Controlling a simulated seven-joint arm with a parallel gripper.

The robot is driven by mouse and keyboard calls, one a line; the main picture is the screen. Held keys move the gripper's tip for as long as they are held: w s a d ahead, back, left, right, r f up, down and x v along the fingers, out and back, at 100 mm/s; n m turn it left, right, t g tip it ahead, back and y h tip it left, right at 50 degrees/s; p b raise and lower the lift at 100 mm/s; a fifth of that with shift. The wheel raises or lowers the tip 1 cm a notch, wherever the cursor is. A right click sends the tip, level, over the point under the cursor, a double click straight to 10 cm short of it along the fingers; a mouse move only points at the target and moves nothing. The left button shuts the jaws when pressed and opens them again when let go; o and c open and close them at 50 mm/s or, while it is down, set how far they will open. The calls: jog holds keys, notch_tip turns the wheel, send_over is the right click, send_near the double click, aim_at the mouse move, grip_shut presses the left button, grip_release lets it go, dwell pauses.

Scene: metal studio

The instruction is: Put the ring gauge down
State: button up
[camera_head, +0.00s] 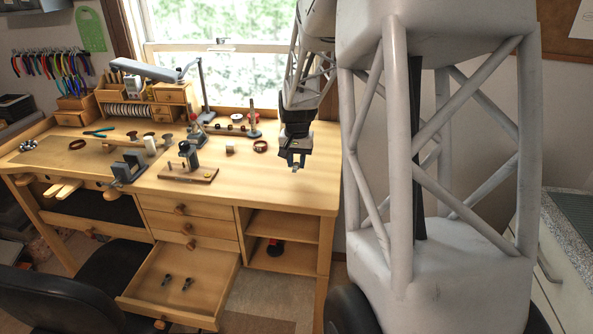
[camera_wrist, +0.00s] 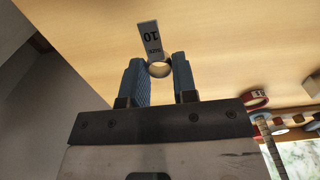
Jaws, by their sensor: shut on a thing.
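In the head view my gripper (camera_head: 295,163) points down over the right end of the wooden workbench (camera_head: 290,192), and the gauge shows only as a small grey bit below the fingertips. The bench top lies below the gauge; I cannot tell the exact gap.
A wooden block with a dark tool (camera_head: 188,172) sits further left. The front right bench top is clear. An open drawer (camera_head: 180,283) juts out below.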

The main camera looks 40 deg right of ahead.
aim_at(297, 177)
jog(key=shift+f, duration=1.75)
jog(key=shift+f, duration=0.2)
jog(key=o, duration=1)
jog(key=shift+c, duration=0.2)
jog(key=shift+r, duration=0.1)
notch_tip(297, 177, up, 12)
jog(key=shift+a+r, duration=0.1)
jog(key=shift+r, duration=0.05)
